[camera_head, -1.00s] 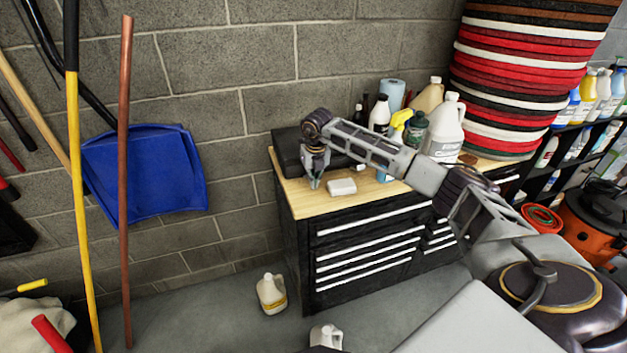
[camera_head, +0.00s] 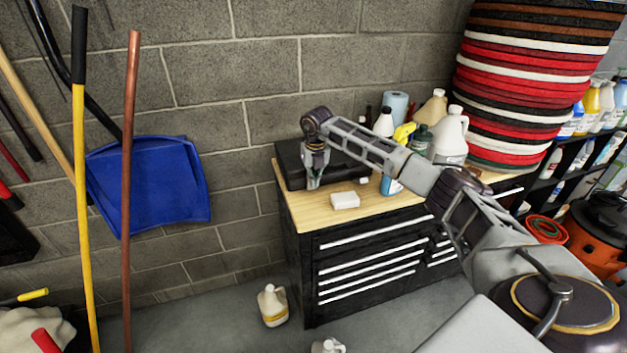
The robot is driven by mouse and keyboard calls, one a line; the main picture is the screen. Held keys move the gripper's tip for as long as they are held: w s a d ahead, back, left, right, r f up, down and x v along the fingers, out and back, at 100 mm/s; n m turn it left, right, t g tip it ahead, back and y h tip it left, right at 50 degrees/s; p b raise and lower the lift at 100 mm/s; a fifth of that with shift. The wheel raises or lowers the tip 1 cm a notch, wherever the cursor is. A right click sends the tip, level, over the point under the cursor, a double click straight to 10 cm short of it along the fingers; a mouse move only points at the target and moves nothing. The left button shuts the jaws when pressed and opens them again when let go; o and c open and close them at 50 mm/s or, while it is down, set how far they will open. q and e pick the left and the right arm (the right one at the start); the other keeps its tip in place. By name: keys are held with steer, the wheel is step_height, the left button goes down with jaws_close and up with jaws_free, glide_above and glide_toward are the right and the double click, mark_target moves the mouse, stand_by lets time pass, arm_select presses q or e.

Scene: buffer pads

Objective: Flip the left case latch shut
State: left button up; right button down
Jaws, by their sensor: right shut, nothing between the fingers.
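A black case (camera_head: 290,163) lies at the back left of the wooden top of a black drawer cabinet, against the block wall. My right gripper (camera_head: 312,185) points down at the front of the case, near its left part. It is shut and holds nothing. The gripper and my right arm cover part of the case's front. The latches are too small and dark to make out, so I cannot tell whether the fingers touch the left one. My left gripper is not in view.
A small white block (camera_head: 345,200) lies on the cabinet top (camera_head: 305,216) just right of the gripper. Bottles, a white jug (camera_head: 449,137) and a blue roll (camera_head: 396,106) stand farther right. Stacked red, black and white pads (camera_head: 520,80) rise behind them. Jugs stand on the floor.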

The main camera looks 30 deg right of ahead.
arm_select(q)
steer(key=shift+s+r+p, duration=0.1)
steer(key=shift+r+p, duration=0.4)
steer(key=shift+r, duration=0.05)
arm_select(e)
steer(key=shift+s+r, duration=0.1)
steer(key=shift+r, duration=0.8)
steer(key=shift+r, duration=0.15)
